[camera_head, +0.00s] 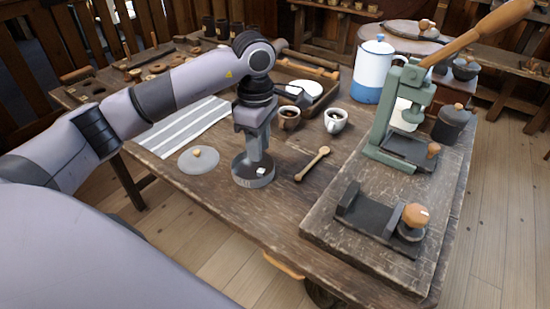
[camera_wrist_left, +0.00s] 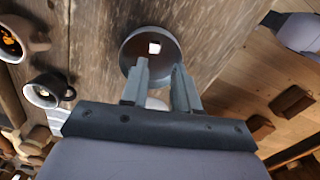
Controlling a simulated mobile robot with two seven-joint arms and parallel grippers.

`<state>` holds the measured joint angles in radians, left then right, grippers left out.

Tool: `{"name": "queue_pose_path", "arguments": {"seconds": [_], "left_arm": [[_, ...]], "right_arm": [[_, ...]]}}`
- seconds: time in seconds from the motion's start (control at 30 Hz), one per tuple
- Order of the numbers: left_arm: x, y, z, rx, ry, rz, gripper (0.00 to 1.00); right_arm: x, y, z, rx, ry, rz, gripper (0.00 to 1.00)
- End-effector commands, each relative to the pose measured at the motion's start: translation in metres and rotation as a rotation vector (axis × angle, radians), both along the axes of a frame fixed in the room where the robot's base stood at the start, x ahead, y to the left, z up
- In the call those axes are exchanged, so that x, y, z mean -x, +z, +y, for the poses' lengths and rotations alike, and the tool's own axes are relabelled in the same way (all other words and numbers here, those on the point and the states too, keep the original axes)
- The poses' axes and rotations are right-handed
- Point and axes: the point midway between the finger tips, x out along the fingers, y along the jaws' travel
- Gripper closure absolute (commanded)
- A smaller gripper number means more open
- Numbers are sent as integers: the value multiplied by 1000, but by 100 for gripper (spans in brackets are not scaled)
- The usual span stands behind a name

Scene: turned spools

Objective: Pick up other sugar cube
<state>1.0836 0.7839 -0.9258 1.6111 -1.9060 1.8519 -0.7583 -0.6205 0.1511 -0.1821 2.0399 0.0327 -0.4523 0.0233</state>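A small white sugar cube (camera_head: 261,171) lies inside a round dark grey bowl (camera_head: 240,178) on the wooden table. In the left wrist view the cube (camera_wrist_left: 154,47) sits near the middle of the bowl (camera_wrist_left: 131,50). My left gripper (camera_head: 257,157) points down over the bowl and partly hides its inside in the head view. In the left wrist view its two fingers (camera_wrist_left: 160,68) are apart with nothing between them, and the cube shows beyond the tips. My right gripper is not in view.
A brown cup (camera_head: 288,119) and a white cup (camera_head: 336,122) stand behind. A green lever press (camera_head: 381,120) stands on a raised board at right.

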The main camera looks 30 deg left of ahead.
Motion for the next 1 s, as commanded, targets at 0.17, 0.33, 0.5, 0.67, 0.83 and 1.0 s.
{"name": "queue_pose_path", "arguments": {"seconds": [0.17,0.33,0.5,0.67,0.83,1.0], "left_arm": [[0,-8,2,-9,2,2,70],[0,-27,3,-8,2,3,70],[-2,-53,6,-6,2,4,70],[-2,-69,6,-5,2,0,70],[-3,-71,6,-5,2,-2,70],[-3,-71,6,-5,2,-2,96]], "right_arm": [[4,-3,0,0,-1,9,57],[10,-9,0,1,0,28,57],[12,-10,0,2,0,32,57],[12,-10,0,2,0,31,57],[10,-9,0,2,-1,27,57],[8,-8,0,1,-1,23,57]]}}
